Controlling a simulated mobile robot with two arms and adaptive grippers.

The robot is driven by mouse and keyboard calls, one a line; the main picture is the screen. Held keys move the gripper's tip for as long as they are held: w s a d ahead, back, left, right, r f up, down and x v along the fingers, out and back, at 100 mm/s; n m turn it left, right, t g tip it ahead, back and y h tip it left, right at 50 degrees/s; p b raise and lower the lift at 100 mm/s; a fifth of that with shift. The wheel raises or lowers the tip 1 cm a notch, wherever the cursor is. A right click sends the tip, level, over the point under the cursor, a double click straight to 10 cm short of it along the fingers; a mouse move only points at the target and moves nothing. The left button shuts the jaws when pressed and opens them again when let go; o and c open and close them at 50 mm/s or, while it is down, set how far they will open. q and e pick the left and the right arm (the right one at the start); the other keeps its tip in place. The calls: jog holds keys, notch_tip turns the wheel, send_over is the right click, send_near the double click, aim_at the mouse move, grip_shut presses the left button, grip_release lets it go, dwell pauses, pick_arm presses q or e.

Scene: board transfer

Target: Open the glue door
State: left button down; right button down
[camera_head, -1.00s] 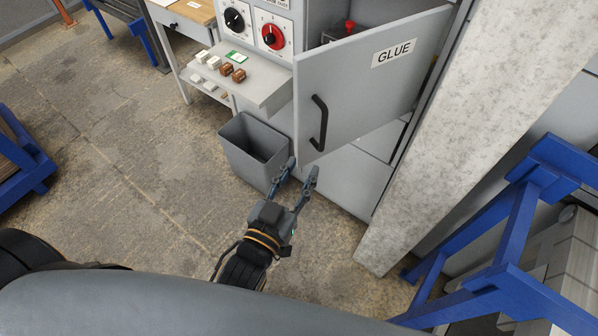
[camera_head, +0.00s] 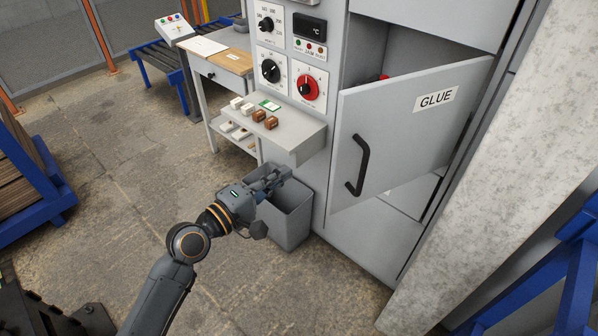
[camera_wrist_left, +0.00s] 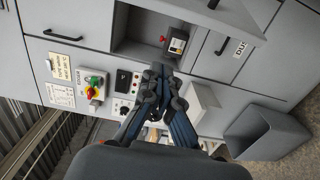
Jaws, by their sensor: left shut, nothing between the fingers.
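The grey glue door (camera_head: 395,135) stands ajar on the cabinet, swung outward from its right side. It carries a white GLUE label (camera_head: 436,98) and a black bar handle (camera_head: 357,165). Behind it is an open compartment (camera_head: 375,50) with a small red part (camera_head: 384,77) partly hidden by the door. My left gripper (camera_head: 279,175) is over the grey bin, left of the handle and apart from the door. Its fingers (camera_wrist_left: 160,72) are together and empty. My right gripper is not in view.
The grey bin (camera_head: 290,220) stands on the floor below a small shelf (camera_head: 285,130) with white and brown blocks. Knobs (camera_head: 306,87) sit on the panel above. A concrete pillar (camera_head: 490,190) and a blue frame (camera_head: 575,260) stand at right. Floor in front is clear.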

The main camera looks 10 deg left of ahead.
pick_arm(q)
jog(key=w+d+p, duration=0.4)
jog(key=d, duration=0.4)
jog(key=shift+w+d, duration=0.2)
jog(key=shift+w, duration=0.05)
jog(key=shift+r, duration=0.1)
